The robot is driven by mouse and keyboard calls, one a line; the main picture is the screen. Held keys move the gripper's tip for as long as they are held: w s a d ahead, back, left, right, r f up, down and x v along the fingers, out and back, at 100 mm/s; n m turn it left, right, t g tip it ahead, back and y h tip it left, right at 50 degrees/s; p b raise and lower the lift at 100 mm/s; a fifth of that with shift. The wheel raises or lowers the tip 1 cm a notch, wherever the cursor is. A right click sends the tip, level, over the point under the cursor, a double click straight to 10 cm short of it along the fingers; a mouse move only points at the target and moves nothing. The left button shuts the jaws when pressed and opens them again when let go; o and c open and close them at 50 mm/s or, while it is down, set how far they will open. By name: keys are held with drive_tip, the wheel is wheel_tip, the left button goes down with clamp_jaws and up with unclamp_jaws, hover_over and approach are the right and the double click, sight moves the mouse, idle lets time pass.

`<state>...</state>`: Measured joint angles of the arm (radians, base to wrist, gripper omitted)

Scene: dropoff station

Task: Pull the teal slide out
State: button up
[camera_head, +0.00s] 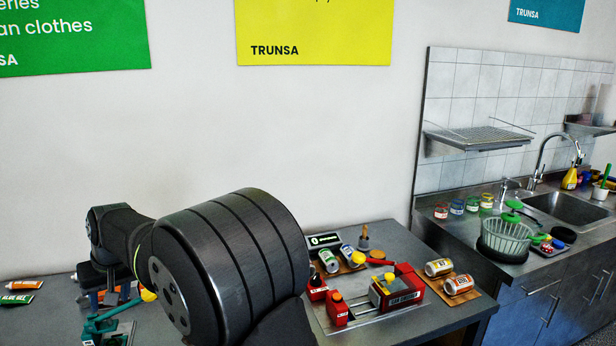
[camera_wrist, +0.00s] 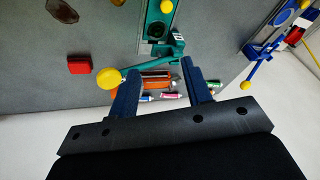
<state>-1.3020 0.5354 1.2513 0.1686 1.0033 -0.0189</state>
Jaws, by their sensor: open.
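The teal slide (camera_wrist: 165,48) is in the wrist view at the top centre, with a teal track behind it and an arm reaching left to a round yellow knob (camera_wrist: 109,78). In the head view, teal parts (camera_head: 100,326) show at the lower left of the table, partly cut off by the frame. My gripper (camera_wrist: 160,68) is open, its two dark fingers spread below the teal slide in the picture. The yellow knob appears just left of the left finger, outside the gap. Nothing is held between the fingers. Whether a finger touches the teal arm, I cannot tell.
A blue mechanism (camera_wrist: 266,48) with yellow knobs stands at right in the wrist view. A red block (camera_wrist: 80,65) lies at left. An orange container (camera_wrist: 158,82) with tubes shows between the fingers. A red device (camera_head: 397,290) stands on the table's right side in the head view.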

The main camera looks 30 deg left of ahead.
drive_tip(key=shift+c, duration=0.5)
drive_tip(key=shift+s+a+f, duration=0.1)
drive_tip(key=shift+a+f, duration=0.05)
drive_tip(key=shift+a, duration=0.05)
drive_tip(key=c, duration=0.4)
drive_tip(key=shift+t+h, duration=0.3)
drive_tip(key=shift+t, duration=0.6)
drive_tip(key=s+a+f, duration=0.1)
drive_tip(key=a+f, duration=0.1)
drive_tip(key=s+a+f, duration=0.1)
drive_tip(key=a+f, duration=0.1)
drive_tip(key=s+a+f, duration=0.1)
drive_tip(key=a+f, duration=0.1)
drive_tip(key=shift+s+a, duration=0.15)
drive_tip(key=shift+a, duration=0.2)
clamp_jaws()
drive_tip(key=x, duration=1)
drive_tip(key=shift+a+f, duration=0.1)
drive_tip(key=shift+f, duration=0.05)
drive_tip(key=shift+s+d, duration=0.2)
drive_tip(key=shift+d, duration=0.35)
drive_tip(key=shift+s+d, duration=0.15)
drive_tip(key=shift+d, duration=0.35)
drive_tip(key=shift+s+d+f, duration=0.1)
drive_tip(key=shift+s+d, duration=0.05)
drive_tip(key=shift+d, duration=0.3)
drive_tip(key=shift+s+d+f, duration=0.1)
drive_tip(key=shift+d+f, duration=0.05)
drive_tip(key=shift+d, duration=0.25)
